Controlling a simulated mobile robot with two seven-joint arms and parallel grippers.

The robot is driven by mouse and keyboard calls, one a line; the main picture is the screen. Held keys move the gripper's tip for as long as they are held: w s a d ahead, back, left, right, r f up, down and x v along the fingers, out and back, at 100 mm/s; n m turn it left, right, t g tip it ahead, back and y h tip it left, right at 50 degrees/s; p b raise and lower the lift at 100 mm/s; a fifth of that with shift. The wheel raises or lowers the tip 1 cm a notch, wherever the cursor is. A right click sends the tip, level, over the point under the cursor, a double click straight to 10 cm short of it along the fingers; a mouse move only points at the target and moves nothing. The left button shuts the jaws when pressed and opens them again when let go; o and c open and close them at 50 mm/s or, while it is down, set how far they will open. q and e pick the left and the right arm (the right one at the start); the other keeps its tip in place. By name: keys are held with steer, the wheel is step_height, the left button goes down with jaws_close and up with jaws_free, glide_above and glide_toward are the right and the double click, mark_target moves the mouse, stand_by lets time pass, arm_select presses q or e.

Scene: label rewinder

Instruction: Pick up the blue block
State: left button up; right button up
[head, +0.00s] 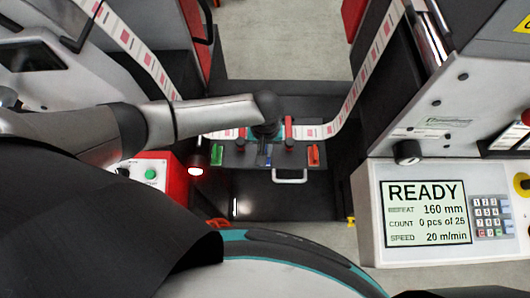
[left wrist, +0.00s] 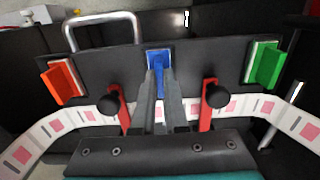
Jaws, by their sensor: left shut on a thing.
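The blue block (left wrist: 158,57) sits at the middle of a dark panel in the left wrist view, in a light-edged slot. My left gripper (left wrist: 159,82) is shut on it, with a finger on either side; the fingers hide part of the block. Whether the block is clear of its slot, I cannot tell. In the head view, my left arm comes in from the left and the gripper (head: 266,141) points down at the panel. Only a little of the blue block (head: 268,158) shows there. My right gripper is in neither view.
An orange-red block (head: 313,155) and a green block (head: 216,153) flank the blue one. Two red levers with black knobs (left wrist: 217,96) stand close beside my fingers. A printed label web (head: 328,129) runs across the panel. A metal handle (head: 290,178) sticks out in front.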

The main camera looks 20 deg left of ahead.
arm_select(q)
steer(key=shift+r, duration=0.1)
jaws_close()
steer(key=shift+r, duration=0.25)
step_height(320, 180, up, 19)
steer(key=p, duration=0.4)
steer(key=shift+r+p, duration=0.2)
steer(key=shift+p, duration=0.2)
steer(key=shift+o, duration=0.2)
jaws_free()
jaws_close()
steer(key=shift+f, duration=0.15)
